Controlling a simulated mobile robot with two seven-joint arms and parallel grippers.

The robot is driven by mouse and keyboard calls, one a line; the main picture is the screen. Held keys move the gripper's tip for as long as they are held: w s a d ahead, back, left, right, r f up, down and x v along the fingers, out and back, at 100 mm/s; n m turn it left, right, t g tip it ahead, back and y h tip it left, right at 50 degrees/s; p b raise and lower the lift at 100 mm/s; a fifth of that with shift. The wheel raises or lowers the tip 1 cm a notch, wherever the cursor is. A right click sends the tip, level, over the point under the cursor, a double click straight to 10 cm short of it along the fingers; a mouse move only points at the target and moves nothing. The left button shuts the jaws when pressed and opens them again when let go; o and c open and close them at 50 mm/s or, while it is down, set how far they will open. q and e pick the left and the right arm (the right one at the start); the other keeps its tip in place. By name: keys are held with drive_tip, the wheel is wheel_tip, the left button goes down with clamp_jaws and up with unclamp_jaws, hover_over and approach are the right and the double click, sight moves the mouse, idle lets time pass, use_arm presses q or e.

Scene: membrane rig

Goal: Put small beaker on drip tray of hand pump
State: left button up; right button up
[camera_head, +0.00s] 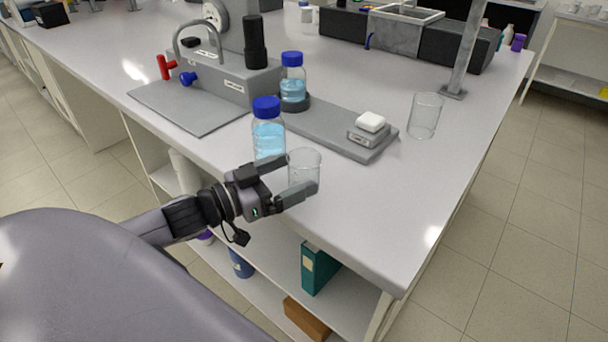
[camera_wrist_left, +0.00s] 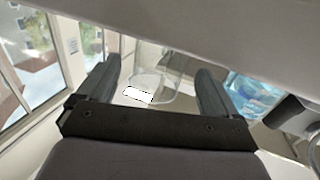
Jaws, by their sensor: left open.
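The small beaker (camera_head: 306,164), clear glass, stands upright near the bench's front edge. My left gripper (camera_head: 299,175) is open, with one finger on either side of the beaker. The left wrist view shows the beaker (camera_wrist_left: 152,84) between the two spread fingers (camera_wrist_left: 157,88), with a visible gap at each side. The hand pump (camera_head: 225,75) is a grey unit with a gauge, a red handle and a blue knob. A flat grey plate in front of it, apparently the drip tray (camera_head: 185,108), is empty. My right gripper is not in view.
A blue-capped bottle (camera_head: 268,138) stands close behind my left gripper. Another blue-capped bottle (camera_head: 292,80) stands on a grey base plate (camera_head: 325,125). A larger beaker (camera_head: 425,116) stands further right. The bench (camera_head: 380,200) is clear right of the gripper.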

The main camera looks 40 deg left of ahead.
sight(313, 167)
use_arm(q)
drive_tip(key=shift+x, duration=2.6)
drive_tip(key=c, duration=1.1)
drive_tip(key=shift+r, duration=0.1)
drive_tip(key=shift+c, duration=0.2)
wheel_tip(313, 167, up, 20)
drive_tip(key=p, duration=0.3)
drive_tip(key=shift+s, duration=0.1)
